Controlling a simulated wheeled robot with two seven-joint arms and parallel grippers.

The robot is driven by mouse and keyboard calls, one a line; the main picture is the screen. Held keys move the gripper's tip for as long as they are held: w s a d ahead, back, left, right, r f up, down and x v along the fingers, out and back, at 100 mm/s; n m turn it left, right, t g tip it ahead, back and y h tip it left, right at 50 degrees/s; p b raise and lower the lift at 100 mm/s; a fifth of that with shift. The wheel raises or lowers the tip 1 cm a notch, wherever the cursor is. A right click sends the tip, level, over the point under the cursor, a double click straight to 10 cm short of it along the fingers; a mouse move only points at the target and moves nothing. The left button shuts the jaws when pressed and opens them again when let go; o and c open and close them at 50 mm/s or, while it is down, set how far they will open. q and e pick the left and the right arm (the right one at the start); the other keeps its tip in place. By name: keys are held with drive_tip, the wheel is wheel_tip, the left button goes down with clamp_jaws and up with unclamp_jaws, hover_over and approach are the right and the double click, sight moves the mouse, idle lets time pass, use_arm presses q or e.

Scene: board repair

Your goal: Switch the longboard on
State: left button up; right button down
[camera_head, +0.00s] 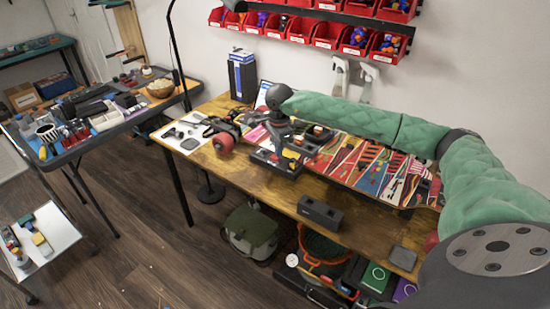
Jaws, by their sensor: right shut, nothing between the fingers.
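The longboard (372,165), with a colourful patterned surface, lies on the wooden workbench along the wall. Red wheels (223,143) show near its left end. My right arm, in a green sleeve, reaches over the board from the right. My right gripper (284,146) points down at the left part of the board, beside a dark tray-like box (272,162) with small coloured parts. It is shut and holds nothing. The gripper is small here, and I cannot tell whether it touches anything. I cannot make out a power switch. My left gripper is not in view.
A black block (320,214) and a grey square item (403,258) sit along the bench's front edge. A tall dark box (242,76) stands at the back. Red bins (327,36) hang on the wall. A cluttered side table (95,115) stands left.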

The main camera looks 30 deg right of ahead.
drive_tip(key=shift+f+b, duration=0.45)
drive_tip(key=shift+f, duration=0.2)
idle(0.3)
drive_tip(key=shift+r, duration=0.1)
drive_tip(key=shift+r+p, duration=0.85)
drive_tip(key=shift+r, duration=2.6)
